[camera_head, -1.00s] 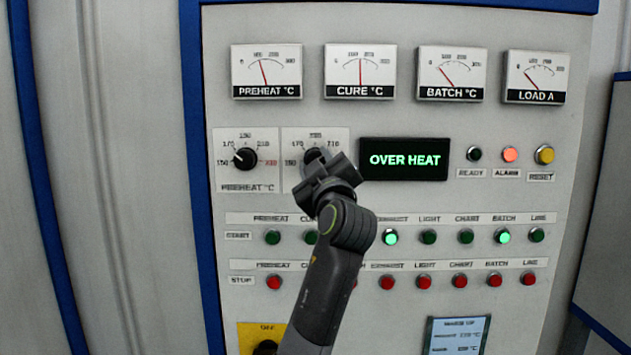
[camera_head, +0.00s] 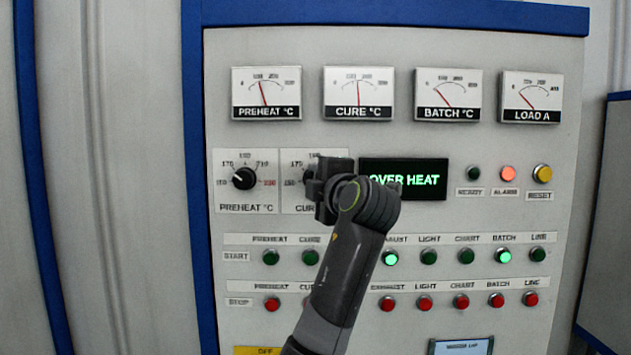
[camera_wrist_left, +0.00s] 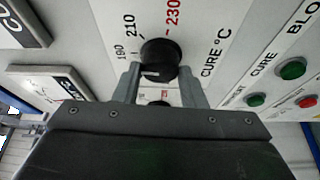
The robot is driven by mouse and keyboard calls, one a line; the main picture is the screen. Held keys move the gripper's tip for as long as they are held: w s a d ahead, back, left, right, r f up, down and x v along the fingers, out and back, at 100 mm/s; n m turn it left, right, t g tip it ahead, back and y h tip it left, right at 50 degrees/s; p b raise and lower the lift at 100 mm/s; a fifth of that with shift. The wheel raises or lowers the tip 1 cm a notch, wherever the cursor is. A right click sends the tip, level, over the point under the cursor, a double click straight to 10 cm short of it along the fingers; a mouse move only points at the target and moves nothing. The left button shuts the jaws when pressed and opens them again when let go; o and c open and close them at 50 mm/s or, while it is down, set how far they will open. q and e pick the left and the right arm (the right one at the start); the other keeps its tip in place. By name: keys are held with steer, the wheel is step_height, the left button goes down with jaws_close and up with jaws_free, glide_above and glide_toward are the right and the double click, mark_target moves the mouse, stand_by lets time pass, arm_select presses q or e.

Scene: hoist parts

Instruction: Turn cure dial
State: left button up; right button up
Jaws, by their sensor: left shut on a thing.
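The cure dial (camera_wrist_left: 160,60) is a round black knob with a pale pointer mark, on a white scale plate (camera_head: 290,200) marked CURE °C. In the left wrist view my left gripper (camera_wrist_left: 160,82) has one finger on each side of the knob, shut on it. The 190, 210 and red 230 marks show around the knob there. In the head view my left gripper (camera_head: 318,182) covers most of the dial. The cure meter (camera_head: 358,94) above has its needle near mid-scale. My right gripper is not in view.
The preheat dial (camera_head: 244,178) sits just left of the cure plate. The OVER HEAT display (camera_head: 425,180) is close on the right, partly covered by my wrist. The alarm lamp (camera_head: 507,174) glows orange. Rows of green start buttons (camera_head: 429,257) and red stop buttons (camera_head: 424,303) lie below.

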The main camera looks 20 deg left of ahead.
arm_select(q)
steer(key=shift+r+n, duration=0.25)
steer(key=shift+n, duration=0.25)
steer(key=o, duration=0.7)
steer(key=shift+c, duration=0.2)
steer(key=o, duration=0.3)
steer(key=shift+w+d+f, duration=0.15)
steer(key=shift+w+f, duration=0.05)
steer(key=shift+w, duration=0.1)
steer(key=shift+o, duration=0.2)
steer(key=shift+s, duration=0.2)
steer(key=b+v, duration=0.5)
steer(key=v, duration=1.2)
steer(key=shift+r, duration=0.3)
steer(key=shift+d, duration=0.1)
